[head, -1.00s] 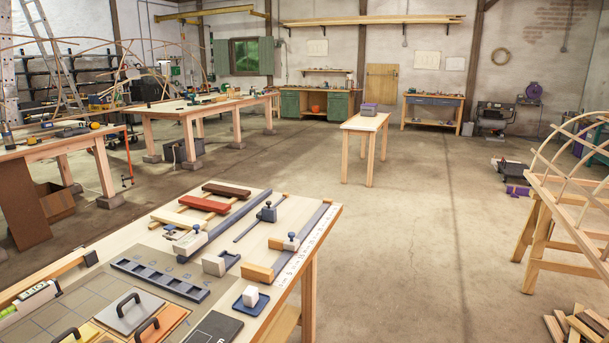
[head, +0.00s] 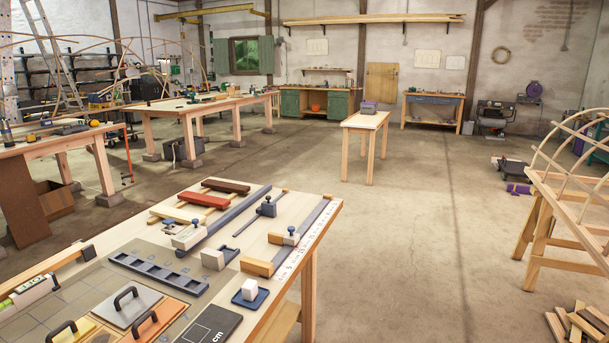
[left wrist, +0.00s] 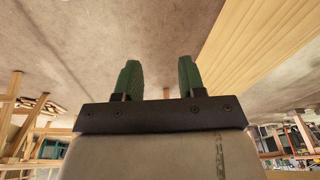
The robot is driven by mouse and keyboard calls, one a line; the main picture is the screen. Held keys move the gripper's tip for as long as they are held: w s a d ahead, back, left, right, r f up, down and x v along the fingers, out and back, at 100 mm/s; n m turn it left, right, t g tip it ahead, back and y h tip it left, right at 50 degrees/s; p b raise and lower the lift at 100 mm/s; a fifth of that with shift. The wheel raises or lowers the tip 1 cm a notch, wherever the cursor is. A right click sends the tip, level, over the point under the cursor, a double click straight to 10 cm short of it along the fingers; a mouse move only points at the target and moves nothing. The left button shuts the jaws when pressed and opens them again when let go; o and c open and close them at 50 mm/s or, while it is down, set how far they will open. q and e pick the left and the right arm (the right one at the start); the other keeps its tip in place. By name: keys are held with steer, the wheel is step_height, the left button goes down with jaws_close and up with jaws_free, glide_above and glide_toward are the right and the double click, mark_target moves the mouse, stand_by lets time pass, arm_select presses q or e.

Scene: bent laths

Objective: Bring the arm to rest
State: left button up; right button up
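My left gripper (left wrist: 158,78) shows in the left wrist view. Its two green fingers stand apart with nothing between them, over bare concrete floor (left wrist: 120,40). Neither of my arms nor grippers shows in the head view. My right gripper is in no view. The near workbench (head: 318,225) fills the lower left of the head view, with tools, blocks and handled plates lying on its top.
A small table (head: 362,123) stands mid-room with a box on it. A trestle with bent laths (head: 575,165) is at the right, with stacked wood offcuts (head: 580,328) below. Long benches (head: 190,112) line the left. The floor (head: 420,230) between is clear.

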arm_select(q)
steer(key=s+a+f+b, duration=0.1)
steer(key=s+f, duration=0.7)
steer(key=f, duration=0.2)
steer(key=s+a+f+g+b, duration=0.1)
steer(key=s+f, duration=0.7)
steer(key=f, duration=0.2)
steer(key=shift+a+f, duration=0.25)
steer(key=shift+a, duration=0.15)
